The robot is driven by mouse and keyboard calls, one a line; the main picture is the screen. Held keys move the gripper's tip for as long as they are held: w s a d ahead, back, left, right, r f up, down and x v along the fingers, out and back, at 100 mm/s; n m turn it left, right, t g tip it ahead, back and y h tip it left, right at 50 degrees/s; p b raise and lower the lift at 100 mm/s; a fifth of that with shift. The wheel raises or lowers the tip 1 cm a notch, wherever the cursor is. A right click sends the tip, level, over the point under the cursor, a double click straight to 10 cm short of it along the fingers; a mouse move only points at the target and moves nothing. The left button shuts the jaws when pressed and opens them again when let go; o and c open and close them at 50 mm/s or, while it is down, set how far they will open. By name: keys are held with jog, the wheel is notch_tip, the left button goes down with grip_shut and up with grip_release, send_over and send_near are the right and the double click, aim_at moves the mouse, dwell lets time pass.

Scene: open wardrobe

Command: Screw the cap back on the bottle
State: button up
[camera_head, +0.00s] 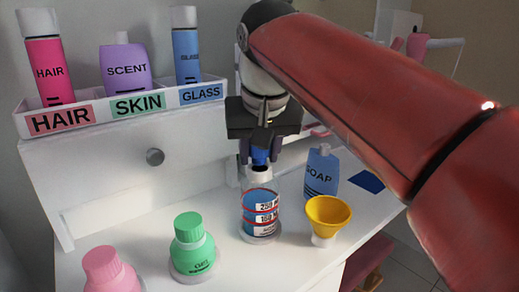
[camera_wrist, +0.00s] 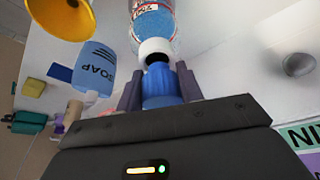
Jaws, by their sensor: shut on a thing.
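A clear bottle (camera_head: 261,213) with blue liquid and red-and-white level bands stands upright on the white table. Its white neck (camera_head: 259,174) points up; the bottle also shows in the wrist view (camera_wrist: 152,22). My gripper (camera_head: 259,157) points down above it, shut on a blue cap (camera_wrist: 161,85). The cap is right over the bottle's mouth, roughly in line with it. In the wrist view, a dark opening shows between the white neck ring (camera_wrist: 155,48) and the cap. I cannot tell whether they touch.
A yellow funnel (camera_head: 328,215) and a blue soap bottle (camera_head: 321,172) stand close on the right. A green bottle (camera_head: 192,247) and a pink bottle (camera_head: 110,271) stand at front left. A labelled shelf tray (camera_head: 130,110) holds three bottles behind.

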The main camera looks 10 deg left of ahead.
jog(key=shift+f, duration=0.3)
jog(key=shift+r, duration=0.35)
jog(key=shift+d, duration=0.1)
dwell(0.5)
jog(key=shift+f, duration=0.35)
dwell(0.9)
jog(key=shift+r, duration=0.15)
jog(key=shift+r, duration=2.7)
